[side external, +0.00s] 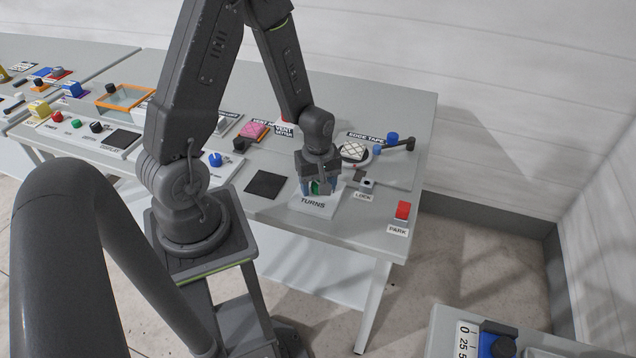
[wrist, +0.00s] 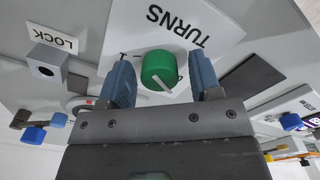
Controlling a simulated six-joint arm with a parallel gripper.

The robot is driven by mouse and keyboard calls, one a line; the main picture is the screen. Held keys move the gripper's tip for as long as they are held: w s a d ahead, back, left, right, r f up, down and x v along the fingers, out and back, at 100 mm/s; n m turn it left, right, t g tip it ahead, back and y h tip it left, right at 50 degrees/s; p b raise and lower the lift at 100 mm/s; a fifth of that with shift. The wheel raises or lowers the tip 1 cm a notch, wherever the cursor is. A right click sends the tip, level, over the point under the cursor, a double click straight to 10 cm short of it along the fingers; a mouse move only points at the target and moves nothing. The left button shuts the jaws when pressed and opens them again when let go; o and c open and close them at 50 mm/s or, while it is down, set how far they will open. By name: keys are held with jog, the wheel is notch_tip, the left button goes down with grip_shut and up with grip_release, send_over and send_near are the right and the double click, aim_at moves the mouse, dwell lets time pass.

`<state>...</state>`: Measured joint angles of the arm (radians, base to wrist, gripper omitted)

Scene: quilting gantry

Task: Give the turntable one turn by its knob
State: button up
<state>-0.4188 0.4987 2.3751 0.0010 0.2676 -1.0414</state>
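A green knob (wrist: 159,70) with a pale pointer line sits on a white plate marked TURNS (wrist: 193,22). My gripper (wrist: 160,60) is open with its two blue-grey fingers on either side of this knob, a gap showing at each side. In the side external view my gripper (side external: 319,187) is down at the TURNS plate (side external: 314,203), mostly hiding the green knob (side external: 315,187). Behind it is what looks like the turntable (side external: 353,160), a round disc bearing a white quilted piece (side external: 353,151). A small blue knob (side external: 377,150) is at its right edge.
A dark arm with a blue knob (side external: 392,138) is beside the disc. A black pad (side external: 265,184) is left of the plate. Several other controls fill the table's left.

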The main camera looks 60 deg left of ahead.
jog(key=c, duration=0.8)
jog(key=shift+c, duration=0.2)
jog(key=shift+m, duration=0.4)
jog(key=m, duration=0.4)
jog(key=shift+m, duration=0.3)
jog(key=m, duration=0.4)
jog(key=shift+w+m, duration=0.1)
jog(key=shift+m, duration=0.2)
jog(key=m, duration=1.3)
jog(key=shift+d+m, duration=0.1)
jog(key=shift+m, duration=0.3)
